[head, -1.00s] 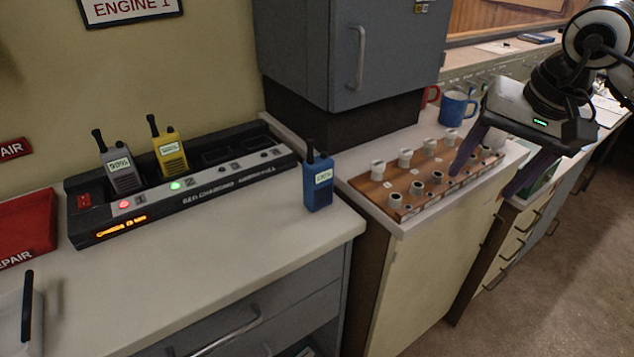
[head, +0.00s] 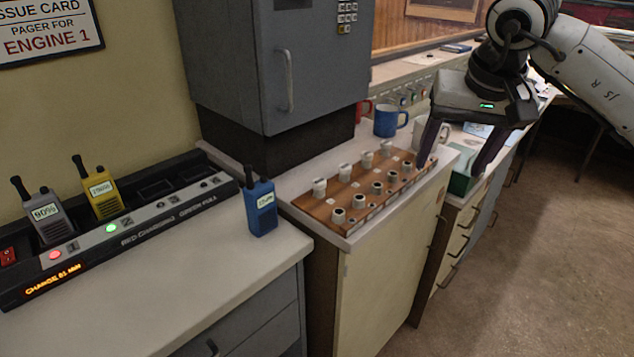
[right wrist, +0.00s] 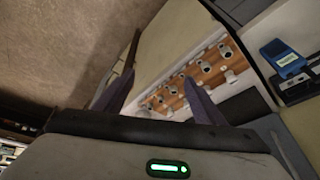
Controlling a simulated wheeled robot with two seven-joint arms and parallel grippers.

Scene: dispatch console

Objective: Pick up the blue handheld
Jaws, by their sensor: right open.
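The blue handheld (head: 261,208) stands upright on the white counter near its right front corner, just right of the charger, with a pale label on its front. It also shows in the right wrist view (right wrist: 283,58) at the upper right. My right gripper (head: 450,168) is open and empty, over the right end of the wooden peg board, well to the right of the handheld and apart from it. Its two dark fingers also show in the right wrist view (right wrist: 160,95). My left gripper is not in view.
A charger (head: 150,225) holds a grey handheld (head: 46,217) and a yellow handheld (head: 99,190). A wooden board (head: 330,207) with several white pegs lies between the handheld and my gripper. A grey cabinet (head: 245,60) stands behind. Mugs, one blue (head: 389,121), stand behind the board.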

